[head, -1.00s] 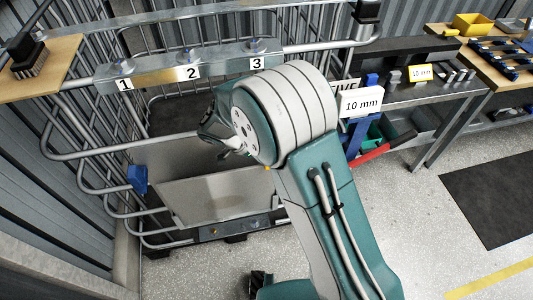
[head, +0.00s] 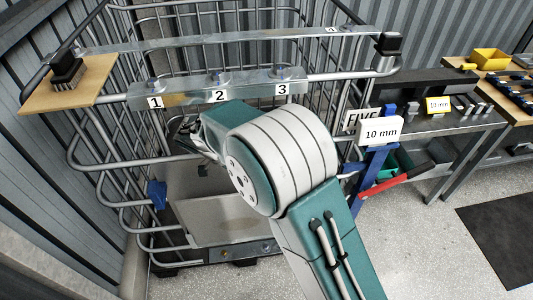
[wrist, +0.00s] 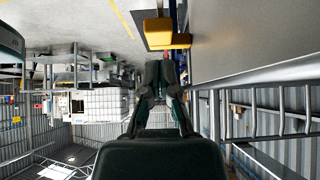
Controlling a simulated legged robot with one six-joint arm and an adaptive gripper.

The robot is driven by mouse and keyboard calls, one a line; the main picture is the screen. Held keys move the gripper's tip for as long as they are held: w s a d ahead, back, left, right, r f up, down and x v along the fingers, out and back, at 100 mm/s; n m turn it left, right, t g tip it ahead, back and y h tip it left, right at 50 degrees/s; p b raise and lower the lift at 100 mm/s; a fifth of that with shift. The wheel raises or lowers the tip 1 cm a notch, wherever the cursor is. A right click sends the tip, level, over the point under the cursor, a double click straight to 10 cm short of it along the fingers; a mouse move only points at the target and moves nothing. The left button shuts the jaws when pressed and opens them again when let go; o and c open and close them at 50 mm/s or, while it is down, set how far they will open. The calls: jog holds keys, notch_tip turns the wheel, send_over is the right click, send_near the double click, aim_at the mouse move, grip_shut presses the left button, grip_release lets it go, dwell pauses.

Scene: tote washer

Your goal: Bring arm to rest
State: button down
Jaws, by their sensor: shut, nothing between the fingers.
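My arm bends in front of the tubular metal rack (head: 185,240) in the head view. My gripper (head: 188,138) is at the left of the arm's big joint, below the numbered bar (head: 178,92), and is partly hidden by the arm. In the wrist view my gripper (wrist: 164,76) shows with its fingers together and nothing held between them.
A brush (head: 68,68) stands on a wooden board (head: 45,98) at the left. A white "10 mm" sign (head: 380,131) and a red handle (head: 405,176) are close right of my arm. A workbench (head: 435,126) stands further right. The floor (head: 425,240) at lower right is open.

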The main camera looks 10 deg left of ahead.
jog(key=s+d+r+n+y, duration=0.2)
jog(key=s+d+r+n, duration=0.1)
jog(key=d+r, duration=0.35)
jog(key=s+d+r+n+y, duration=0.2)
jog(key=d+r+n, duration=0.1)
jog(key=d+r, duration=0.4)
jog(key=s+d+r+n+t+y, duration=0.3)
jog(key=s+d+n, duration=0.5)
jog(key=s+d, duration=0.4)
jog(key=s, duration=0.4)
jog(key=shift+r+n+y, duration=0.4)
